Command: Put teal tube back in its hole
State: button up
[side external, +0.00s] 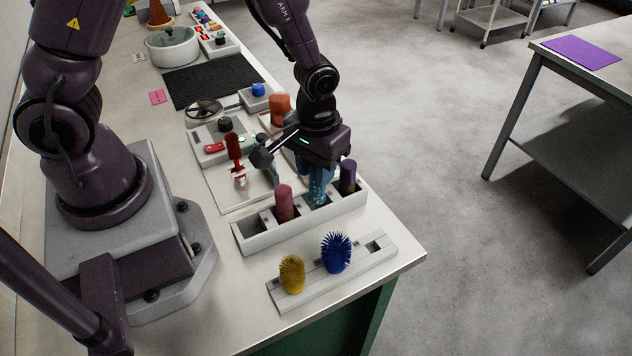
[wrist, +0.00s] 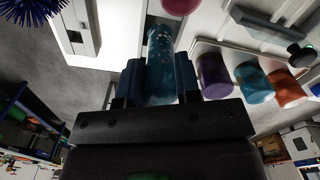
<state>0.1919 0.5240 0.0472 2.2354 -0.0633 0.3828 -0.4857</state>
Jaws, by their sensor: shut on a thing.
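My gripper (wrist: 160,82) is shut on the speckled teal tube (wrist: 161,45), which stands between its two fingers. In the side view the teal tube (side external: 317,190) hangs upright under my gripper (side external: 318,172), over the white rack (side external: 305,222). It is between the pink tube (side external: 284,203) and the purple tube (side external: 348,176), which both stand in the rack. The tube's lower end is at the rack's opening there; I cannot tell how far it is inside. The rack's left end compartment looks empty.
A second white holder with a yellow brush (side external: 291,274) and a blue brush (side external: 336,253) lies in front of the rack. Behind stand a red-handled item (side external: 234,150), an orange container (side external: 280,108) and a black mat (side external: 210,81). The table edge is close on the right.

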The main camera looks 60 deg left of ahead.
jog(key=shift+f, duration=1.8)
jog(key=o, duration=0.9)
jog(key=shift+f, duration=0.15)
notch_tip(320, 180, up, 13)
jog(key=shift+f, duration=0.15)
jog(key=s+a+r+m+t, duration=0.1)
jog(key=s+r+t, duration=0.1)
jog(key=r, duration=0.3)
jog(key=s+a+r+m+t, duration=0.1)
jog(key=s+a+r+m, duration=0.1)
jog(key=s+r, duration=0.3)
jog(key=s+a+r+m+t, duration=0.1)
jog(key=s+r+t, duration=0.1)
jog(key=s+r, duration=0.2)
jog(key=shift+s+a+r+m+t, duration=0.1)
jog(key=shift+a+r+m+t, duration=0.05)
jog(key=shift+r, duration=0.5)
jog(key=shift+a+r+m+t, duration=0.15)
jog(key=shift+r, duration=0.5)
